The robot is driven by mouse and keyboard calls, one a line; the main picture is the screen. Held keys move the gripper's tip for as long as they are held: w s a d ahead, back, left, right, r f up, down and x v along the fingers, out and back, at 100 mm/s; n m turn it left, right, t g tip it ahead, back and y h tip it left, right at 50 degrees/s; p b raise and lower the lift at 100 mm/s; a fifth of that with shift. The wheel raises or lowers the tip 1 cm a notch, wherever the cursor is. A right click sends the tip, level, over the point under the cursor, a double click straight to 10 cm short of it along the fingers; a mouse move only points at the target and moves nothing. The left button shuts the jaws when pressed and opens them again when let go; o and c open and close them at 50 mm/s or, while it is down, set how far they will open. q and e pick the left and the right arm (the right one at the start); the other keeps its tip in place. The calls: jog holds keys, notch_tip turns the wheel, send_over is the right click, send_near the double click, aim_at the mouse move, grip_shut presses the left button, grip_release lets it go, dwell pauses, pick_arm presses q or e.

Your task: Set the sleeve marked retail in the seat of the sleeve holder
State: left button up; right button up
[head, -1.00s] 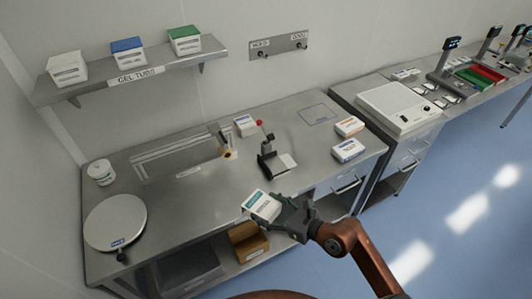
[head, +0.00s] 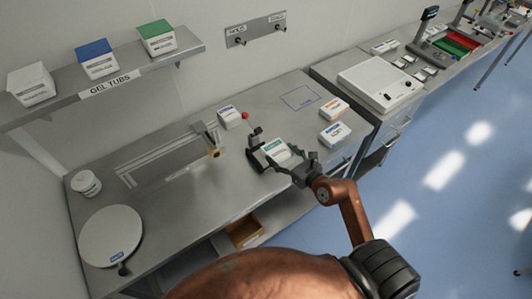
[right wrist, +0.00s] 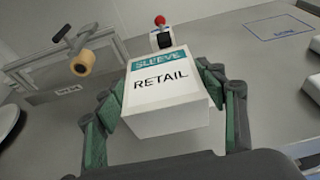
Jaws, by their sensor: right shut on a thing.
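The sleeve marked RETAIL, a white box with a teal band (right wrist: 160,85), is held in my right gripper (right wrist: 168,108), with the green fingers closed on its two sides. My left gripper is out of view.
An outlined square (head: 300,97) at the back is bare.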

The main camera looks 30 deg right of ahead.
aim_at(273, 147)
jog(key=x, duration=0.7)
jog(key=shift+d+f, duration=0.4)
jog(key=shift+f, duration=0.05)
jog(key=shift+w+d+f+b, duration=0.1)
jog(key=shift+w+f+b, duration=0.1)
jog(key=shift+w+f, duration=0.95)
jog(key=shift+w+f+b, duration=0.2)
jog(key=shift+w+f, duration=0.2)
jog(key=shift+f, duration=1.45)
jog(key=shift+w+d+f+b, duration=0.1)
jog(key=shift+w+f+b, duration=0.1)
jog(key=shift+w+f, duration=1)
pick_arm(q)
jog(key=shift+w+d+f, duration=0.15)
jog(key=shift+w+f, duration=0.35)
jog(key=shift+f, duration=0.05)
pick_arm(e)
jog(key=shift+s+f, duration=0.3)
jog(key=shift+s, duration=0.15)
jog(key=shift+f, duration=0.1)
